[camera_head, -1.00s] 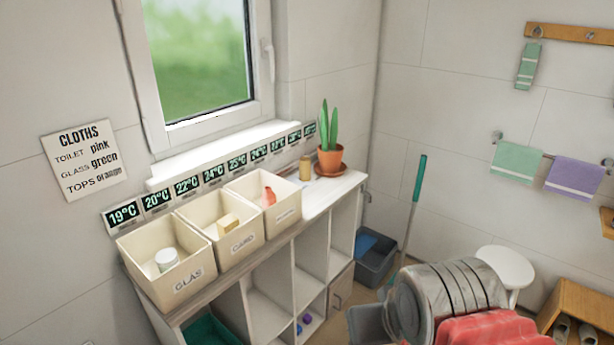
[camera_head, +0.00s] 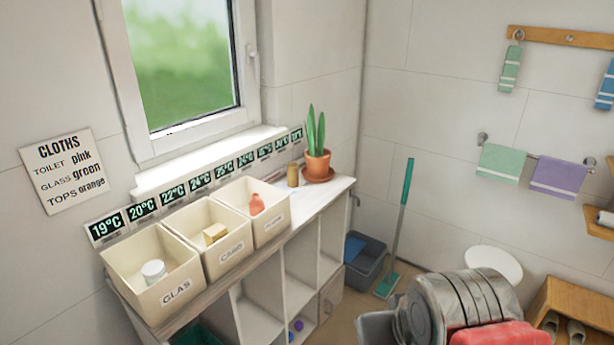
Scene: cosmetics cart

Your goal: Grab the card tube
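My arm shows as silver and red parts at the bottom right, well apart from the cylinder. A grey part at its left end is cut off by the lower edge, and I cannot make out any fingertips there.
Three cream bins stand on the shelf: one (camera_head: 128,290) with a white jar, one (camera_head: 232,257) with a yellow block, one (camera_head: 273,228) with a red bottle. A plant pot (camera_head: 317,166) stands beside the cylinder. A grey bucket (camera_head: 366,266) and a mop (camera_head: 403,210) stand on the floor.

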